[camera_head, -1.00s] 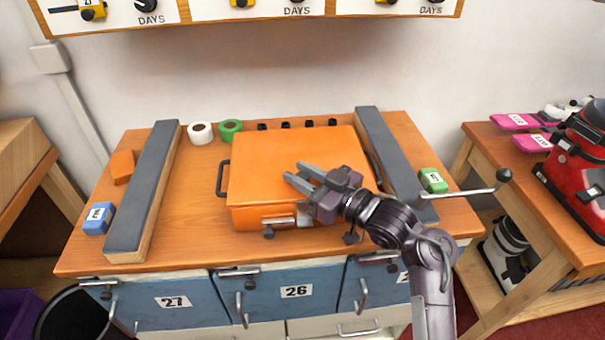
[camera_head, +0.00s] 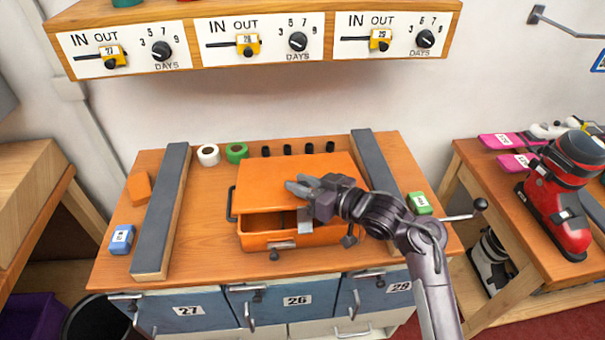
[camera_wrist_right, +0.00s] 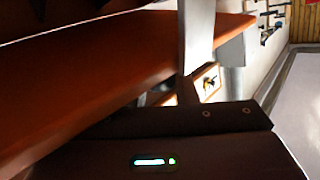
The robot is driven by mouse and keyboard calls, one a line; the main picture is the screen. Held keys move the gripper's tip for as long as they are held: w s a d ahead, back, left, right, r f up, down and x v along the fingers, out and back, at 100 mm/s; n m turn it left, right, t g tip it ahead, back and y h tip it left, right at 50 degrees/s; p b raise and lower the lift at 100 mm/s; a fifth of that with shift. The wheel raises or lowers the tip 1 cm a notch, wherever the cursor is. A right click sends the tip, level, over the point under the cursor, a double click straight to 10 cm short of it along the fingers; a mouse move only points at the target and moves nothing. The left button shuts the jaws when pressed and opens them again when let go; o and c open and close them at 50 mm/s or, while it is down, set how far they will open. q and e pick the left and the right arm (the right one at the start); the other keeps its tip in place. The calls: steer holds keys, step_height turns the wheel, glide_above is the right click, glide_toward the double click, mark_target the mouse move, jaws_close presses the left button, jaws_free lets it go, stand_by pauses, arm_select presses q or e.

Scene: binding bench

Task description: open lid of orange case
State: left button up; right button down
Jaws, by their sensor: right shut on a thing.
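The orange case (camera_head: 265,240) sits on the wooden bench between two grey-topped rails. Its lid (camera_head: 270,179) is raised a little at the front, and a dark gap shows between lid and body. My right gripper (camera_head: 300,187) is at the front right of the lid, shut on the lid's edge. In the right wrist view the lid (camera_wrist_right: 90,75) slants across the left, with a finger in front of it. The exact grip is partly hidden by the gripper. My left gripper is not in view.
Grey-topped rails stand left (camera_head: 165,205) and right (camera_head: 375,160) of the case. White (camera_head: 208,154) and green (camera_head: 236,152) tape rolls lie behind it. A blue block (camera_head: 121,239) and a green block (camera_head: 420,203) lie outside the rails. A dial shelf (camera_head: 260,35) hangs above.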

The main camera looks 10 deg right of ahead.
steer(key=w+r+p, duration=0.1)
steer(key=r+p, duration=0.1)
steer(key=p, duration=0.1)
steer(key=w+r+m+g+p, duration=0.1)
steer(key=p, duration=0.3)
steer(key=w+r+g+h+p, duration=0.1)
steer(key=r+p, duration=0.1)
steer(key=p, duration=0.1)
steer(key=shift+w+r+m, duration=0.2)
steer(key=shift+r+m, duration=0.15)
steer(key=shift+m, duration=0.05)
steer(key=shift+w+d+r+g+p, duration=0.15)
steer(key=shift+w+g+p, duration=0.3)
steer(key=shift+p, duration=0.55)
